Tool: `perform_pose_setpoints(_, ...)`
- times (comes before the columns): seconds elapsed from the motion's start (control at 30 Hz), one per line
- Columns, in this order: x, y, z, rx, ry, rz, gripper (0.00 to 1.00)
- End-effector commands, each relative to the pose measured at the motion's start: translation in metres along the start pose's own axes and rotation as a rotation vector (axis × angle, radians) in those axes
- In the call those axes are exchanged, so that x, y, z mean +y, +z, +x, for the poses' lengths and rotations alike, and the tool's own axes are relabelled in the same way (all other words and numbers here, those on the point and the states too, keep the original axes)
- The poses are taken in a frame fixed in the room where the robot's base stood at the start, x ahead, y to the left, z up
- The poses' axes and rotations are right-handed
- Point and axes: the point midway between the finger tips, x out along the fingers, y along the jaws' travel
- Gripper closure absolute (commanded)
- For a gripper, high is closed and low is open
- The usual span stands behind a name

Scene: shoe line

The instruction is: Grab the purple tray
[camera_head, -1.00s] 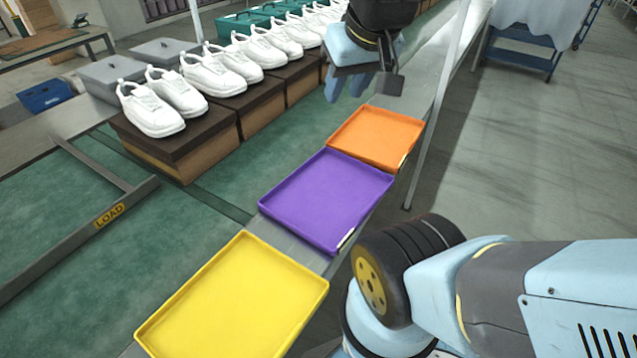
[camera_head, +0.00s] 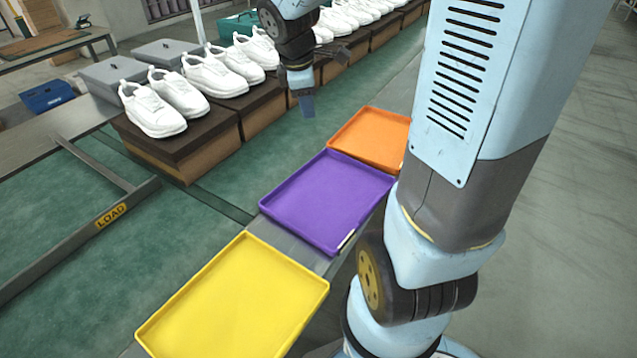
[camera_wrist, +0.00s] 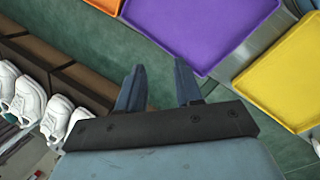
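The purple tray (camera_head: 327,199) lies flat and empty on the grey ledge, between the orange tray (camera_head: 372,138) and the yellow tray (camera_head: 236,300). My gripper (camera_head: 307,108) is above the green surface in the head view, up and left of the purple tray and apart from it. In the wrist view the two blue fingers of my gripper (camera_wrist: 160,85) stand apart with nothing between them. The purple tray (camera_wrist: 200,28) shows ahead of the fingertips there, cut by the top edge.
White shoes (camera_head: 178,92) stand on brown boxes (camera_head: 183,143) along the left, close to my gripper. A metal frame marked LOAD (camera_head: 110,214) lies at the left. My own arm covers much of the right side. The green surface (camera_head: 262,165) beside the trays is clear.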

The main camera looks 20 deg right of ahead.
Motion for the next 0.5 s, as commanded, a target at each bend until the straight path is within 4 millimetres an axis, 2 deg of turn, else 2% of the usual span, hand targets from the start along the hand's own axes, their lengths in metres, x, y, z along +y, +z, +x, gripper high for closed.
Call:
perform_pose_setpoints(0.03,0.005,-0.006,0.015,-0.003,-0.021,-0.074,0.65)
perform_pose_setpoints(0.3,0.026,-0.040,0.084,0.030,-0.089,-0.497,0.65)
perform_pose_setpoints(0.5,0.032,-0.060,0.121,0.076,-0.115,-0.725,0.65)
